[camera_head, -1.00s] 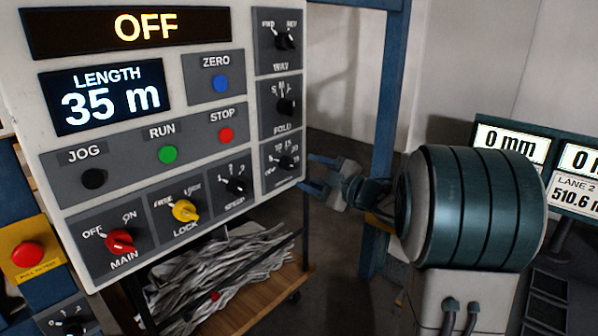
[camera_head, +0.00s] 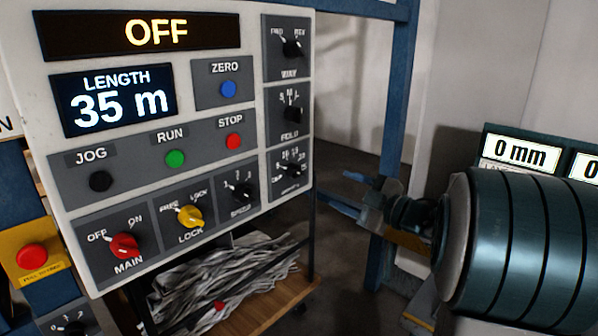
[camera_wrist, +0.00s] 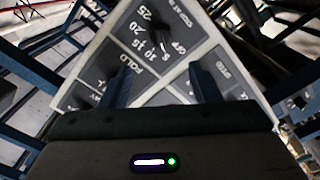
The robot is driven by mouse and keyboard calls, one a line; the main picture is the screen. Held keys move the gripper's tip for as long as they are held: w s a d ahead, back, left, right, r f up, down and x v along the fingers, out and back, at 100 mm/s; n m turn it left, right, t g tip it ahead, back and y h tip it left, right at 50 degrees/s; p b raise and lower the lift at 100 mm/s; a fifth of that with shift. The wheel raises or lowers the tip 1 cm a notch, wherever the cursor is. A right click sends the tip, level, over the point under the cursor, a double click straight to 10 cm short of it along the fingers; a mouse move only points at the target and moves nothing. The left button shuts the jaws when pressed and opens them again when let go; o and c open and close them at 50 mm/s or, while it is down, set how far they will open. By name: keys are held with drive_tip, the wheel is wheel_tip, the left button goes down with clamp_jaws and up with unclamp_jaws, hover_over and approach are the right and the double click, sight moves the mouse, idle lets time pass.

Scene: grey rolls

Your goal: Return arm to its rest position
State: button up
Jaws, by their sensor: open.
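My gripper (camera_head: 349,194) is to the right of the white control panel in the head view, apart from it and empty. Its two blue fingers (camera_wrist: 163,85) are spread apart in the wrist view, with the panel's corner and a numbered dial behind them. My teal and grey arm (camera_head: 525,240) fills the right side of the head view. The control panel (camera_head: 35,120) shows OFF on its top display and LENGTH 35 m below. The red MAIN knob (camera_head: 124,246) and yellow LOCK knob (camera_head: 189,217) are on its lower part.
A blue upright post (camera_head: 394,110) stands behind my gripper. Crumpled grey strips (camera_head: 225,285) lie on a wooden shelf (camera_head: 270,303) below the panel. A screen reading 0 mm (camera_head: 515,151) is at the right. A red stop button (camera_head: 31,257) is at the left.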

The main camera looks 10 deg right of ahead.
drive_tip(key=shift+w, duration=0.1)
drive_tip(key=s+f+m+g+h, duration=0.4)
drive_tip(key=s+f+m+h, duration=0.4)
drive_tip(key=m+h, duration=0.6)
drive_tip(key=s+a+f+m+g+y, duration=0.1)
drive_tip(key=s+a+f+g, duration=0.2)
drive_tip(key=s, duration=0.5)
drive_tip(key=s+a+f+m+g+y, duration=0.2)
drive_tip(key=s+a+f+g, duration=0.2)
drive_tip(key=s, duration=0.5)
drive_tip(key=shift+s+a+g, duration=0.2)
drive_tip(key=shift+a+g, duration=0.2)
drive_tip(key=shift+a, duration=0.3)
drive_tip(key=shift+r, duration=0.1)
drive_tip(key=shift+c, duration=0.3)
